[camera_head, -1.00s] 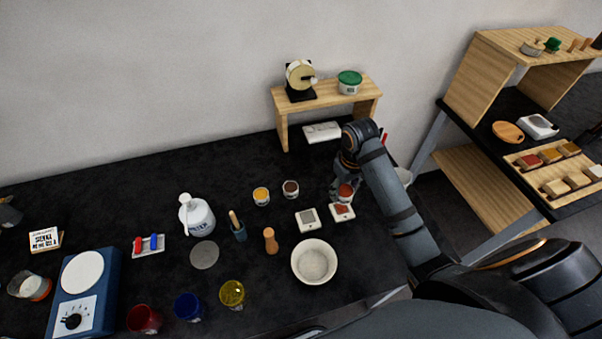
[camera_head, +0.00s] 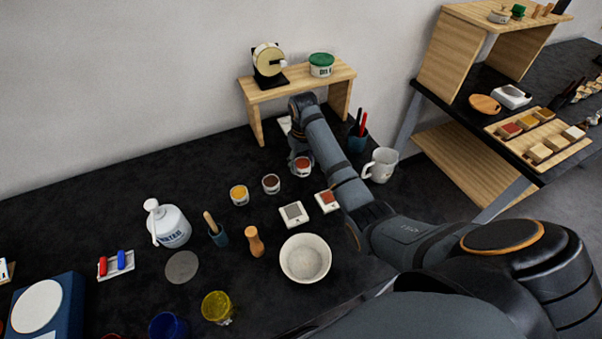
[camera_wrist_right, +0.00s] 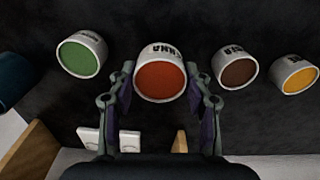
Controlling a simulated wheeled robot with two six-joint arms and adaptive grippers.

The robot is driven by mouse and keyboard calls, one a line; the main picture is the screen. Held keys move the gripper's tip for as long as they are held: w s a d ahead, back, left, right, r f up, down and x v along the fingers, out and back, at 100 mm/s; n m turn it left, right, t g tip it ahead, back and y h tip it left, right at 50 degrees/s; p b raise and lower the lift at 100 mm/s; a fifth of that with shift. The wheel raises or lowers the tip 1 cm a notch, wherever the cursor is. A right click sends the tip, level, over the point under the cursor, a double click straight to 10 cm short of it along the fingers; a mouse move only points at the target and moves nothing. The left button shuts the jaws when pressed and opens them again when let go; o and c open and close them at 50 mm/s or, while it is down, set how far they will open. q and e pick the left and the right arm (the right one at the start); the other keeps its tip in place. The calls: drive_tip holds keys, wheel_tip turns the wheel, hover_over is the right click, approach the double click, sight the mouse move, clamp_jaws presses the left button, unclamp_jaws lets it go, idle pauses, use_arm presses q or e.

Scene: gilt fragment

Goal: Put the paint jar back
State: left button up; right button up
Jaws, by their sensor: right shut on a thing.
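My right gripper (camera_head: 301,160) is shut on a white-walled paint jar with orange-red paint (camera_head: 303,168). In the right wrist view the same jar (camera_wrist_right: 160,82) sits between the two fingers (camera_wrist_right: 160,106), its open top facing the camera. The jar is in line with a brown paint jar (camera_head: 270,184) and a yellow paint jar (camera_head: 239,195). A green paint jar (camera_wrist_right: 82,54) shows on its other side in the wrist view. I cannot tell whether the held jar touches the table. My left gripper is out of view.
A wooden riser (camera_head: 262,94) stands behind, near the wall. A mug (camera_head: 381,165) and a pen cup (camera_head: 356,141) are right of my arm. Two swatch tiles (camera_head: 294,214) and a pale bowl (camera_head: 305,259) lie in front.

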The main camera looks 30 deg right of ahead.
sight(301, 170)
drive_tip(key=shift+w+f, duration=0.15)
drive_tip(key=shift+f, duration=0.05)
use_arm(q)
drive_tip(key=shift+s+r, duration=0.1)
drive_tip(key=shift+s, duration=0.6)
use_arm(e)
drive_tip(key=shift+w+f, duration=0.2)
drive_tip(key=shift+f, duration=1.55)
drive_tip(key=shift+a+f, duration=0.1)
drive_tip(key=o, duration=1.2)
drive_tip(key=shift+o, duration=0.2)
